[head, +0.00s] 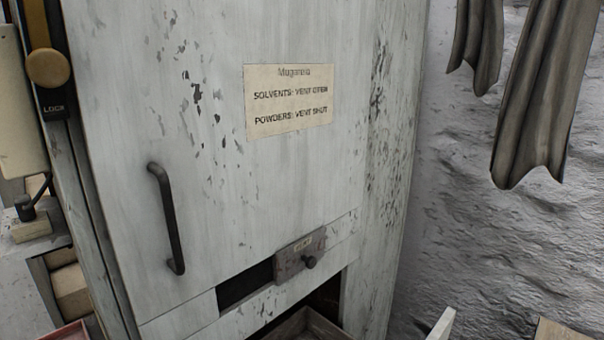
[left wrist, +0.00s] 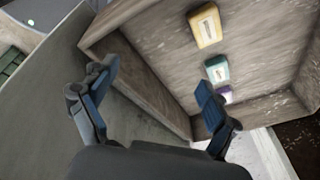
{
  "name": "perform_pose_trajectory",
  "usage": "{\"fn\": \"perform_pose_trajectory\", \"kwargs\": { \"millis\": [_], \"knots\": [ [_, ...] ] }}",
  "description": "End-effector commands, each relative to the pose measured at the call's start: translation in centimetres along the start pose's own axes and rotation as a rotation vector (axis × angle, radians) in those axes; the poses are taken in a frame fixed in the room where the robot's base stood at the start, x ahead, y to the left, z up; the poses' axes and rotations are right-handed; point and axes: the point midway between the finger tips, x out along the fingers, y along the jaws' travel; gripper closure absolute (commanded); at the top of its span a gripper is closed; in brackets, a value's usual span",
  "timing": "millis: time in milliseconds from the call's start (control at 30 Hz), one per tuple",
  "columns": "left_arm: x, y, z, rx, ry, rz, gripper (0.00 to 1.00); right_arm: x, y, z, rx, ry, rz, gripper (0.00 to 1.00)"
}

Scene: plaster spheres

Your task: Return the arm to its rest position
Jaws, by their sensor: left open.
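My left gripper (left wrist: 157,80) shows only in the left wrist view. Its two blue-padded fingers are spread apart with nothing between them. Behind the fingers is a tilted wooden tray or box (left wrist: 145,88). Neither gripper shows in the head view, and my right gripper shows nowhere.
A worn white cabinet (head: 225,190) fills the head view, with a dark handle (head: 167,218) and a paper label (head: 289,101). A sliding vent plate (head: 299,256) sits right of a dark slot. Grey cloths (head: 545,90) hang at right. A yellow knob (head: 48,68) is at left.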

Motion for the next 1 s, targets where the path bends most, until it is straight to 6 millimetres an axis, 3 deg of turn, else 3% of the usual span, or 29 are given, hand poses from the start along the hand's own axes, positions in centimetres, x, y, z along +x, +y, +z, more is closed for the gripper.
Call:
{"fn": "perform_pose_trajectory", "kwargs": {
  "millis": [100,300,767,1000],
  "knots": [
    [-1.3,2.7,1.4,-0.325,0.032,-0.048,0.12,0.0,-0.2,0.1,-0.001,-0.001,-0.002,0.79],
    [-3.6,5.5,5.2,-0.768,0.028,-0.133,0.12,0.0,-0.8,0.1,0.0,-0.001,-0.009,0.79],
    [-8.3,10.8,12.8,-1.363,-0.044,-0.3,0.12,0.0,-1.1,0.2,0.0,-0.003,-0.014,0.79],
    [-3.6,10.2,13.7,-1.37,-0.06,-0.285,0.12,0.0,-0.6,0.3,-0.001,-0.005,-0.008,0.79]
  ]
}}
